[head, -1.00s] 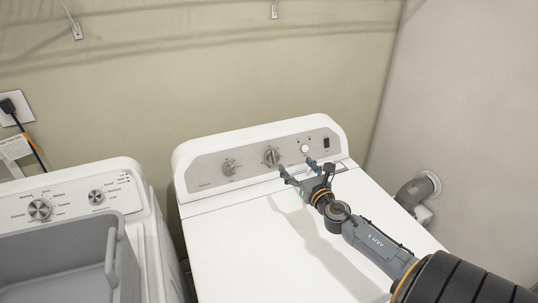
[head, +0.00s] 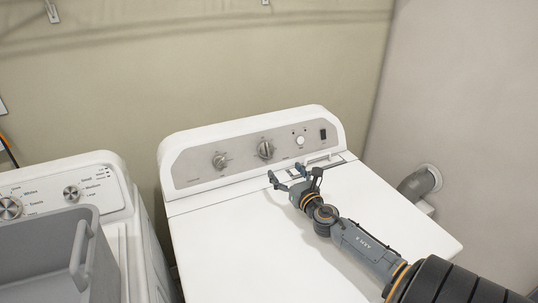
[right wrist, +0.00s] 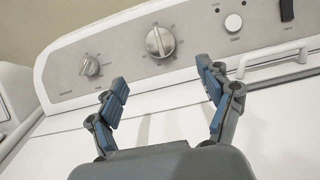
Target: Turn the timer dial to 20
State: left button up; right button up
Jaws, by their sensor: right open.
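The dryer's grey control panel (head: 190,173) carries two dials. The larger dial (head: 265,149) is at its middle, with markings around it too small to read; it also shows in the right wrist view (right wrist: 160,42), upper middle. A smaller dial (head: 220,160) is to its left, also in the right wrist view (right wrist: 91,66). I cannot tell which one is labelled as the timer. My right gripper (head: 287,177) is open and empty, in front of and below the larger dial, apart from the panel. In the right wrist view its blue-padded fingers (right wrist: 165,88) are spread below that dial. My left gripper is not in view.
A round white button (head: 300,140) and a black switch (head: 323,134) sit right of the dials. A handle (head: 321,160) lies below them on the white dryer top (head: 240,235). A grey basket (head: 40,255) stands on the washer at left. A pipe (head: 420,183) is at right.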

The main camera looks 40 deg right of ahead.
aim_at(268, 151)
jog(key=b+x, duration=0.1)
jog(key=x, duration=1.1)
jog(key=shift+w, duration=0.35)
jog(key=c, duration=1.2)
